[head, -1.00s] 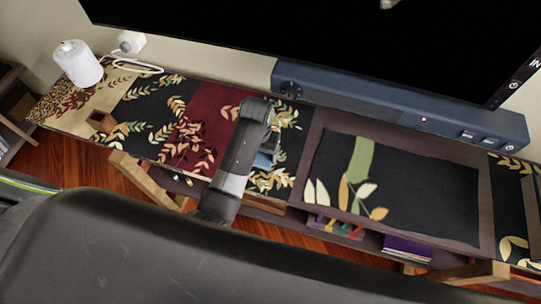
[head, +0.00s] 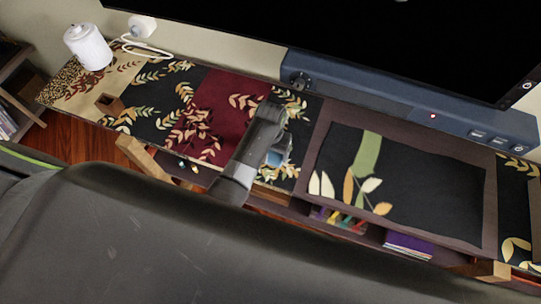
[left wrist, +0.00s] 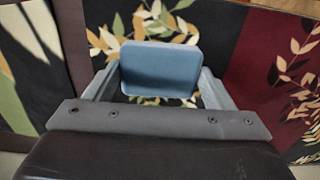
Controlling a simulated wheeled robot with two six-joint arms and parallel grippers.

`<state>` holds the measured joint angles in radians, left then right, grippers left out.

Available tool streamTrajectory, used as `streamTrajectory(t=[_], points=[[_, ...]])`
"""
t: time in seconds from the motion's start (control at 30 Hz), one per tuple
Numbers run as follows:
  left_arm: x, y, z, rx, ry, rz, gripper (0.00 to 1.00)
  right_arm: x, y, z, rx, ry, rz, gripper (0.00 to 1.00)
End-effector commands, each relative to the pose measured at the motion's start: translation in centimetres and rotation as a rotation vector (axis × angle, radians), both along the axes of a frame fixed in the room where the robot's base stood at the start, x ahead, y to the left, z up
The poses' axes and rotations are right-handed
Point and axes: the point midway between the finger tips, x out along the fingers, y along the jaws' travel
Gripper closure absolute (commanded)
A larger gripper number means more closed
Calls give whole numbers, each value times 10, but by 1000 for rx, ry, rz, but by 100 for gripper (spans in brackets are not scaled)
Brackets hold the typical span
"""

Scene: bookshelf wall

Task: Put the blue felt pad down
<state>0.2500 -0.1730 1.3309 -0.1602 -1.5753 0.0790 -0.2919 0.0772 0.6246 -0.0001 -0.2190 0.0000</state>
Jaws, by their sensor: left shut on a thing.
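The blue felt pad (left wrist: 160,70) is a small, flat, rounded square between the two fingers of my left gripper (left wrist: 158,82) in the left wrist view. The gripper is shut on it. In the head view my left gripper (head: 274,140) hangs over the dark leaf-patterned panel of the cloth, with a little of the blue pad (head: 278,157) showing beside it. The pad looks held above the cloth; the exact gap cannot be told. My right gripper is not in view.
A long shelf top bears a patterned cloth (head: 222,98) and a black leaf-print mat (head: 430,190). A blue-grey soundbar (head: 380,98) lies along the back under a large dark screen (head: 330,40). A white cylinder (head: 88,47) stands at the far left, near a small wooden block (head: 109,103).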

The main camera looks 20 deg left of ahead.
Motion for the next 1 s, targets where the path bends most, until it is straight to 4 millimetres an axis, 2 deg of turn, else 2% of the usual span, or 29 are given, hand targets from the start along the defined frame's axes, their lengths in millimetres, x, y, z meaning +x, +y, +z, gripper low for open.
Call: streamTrajectory(t=[0.13, 0.3, 0.8, 0.83, 0.97, 1.0], points=[[-1, 1, -23, 2, 4, -1, 48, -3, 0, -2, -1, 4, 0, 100], [0, 1, -30, 1, 2, 0, 48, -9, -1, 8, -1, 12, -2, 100], [0, 0, -39, 0, 1, 1, 48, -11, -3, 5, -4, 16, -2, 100], [0, 0, -38, 0, 1, 1, 20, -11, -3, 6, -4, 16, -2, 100], [0, 0, -38, 0, 1, 1, 3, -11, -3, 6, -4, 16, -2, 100], [0, 1, -38, 0, 1, 1, 2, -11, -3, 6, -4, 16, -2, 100]])
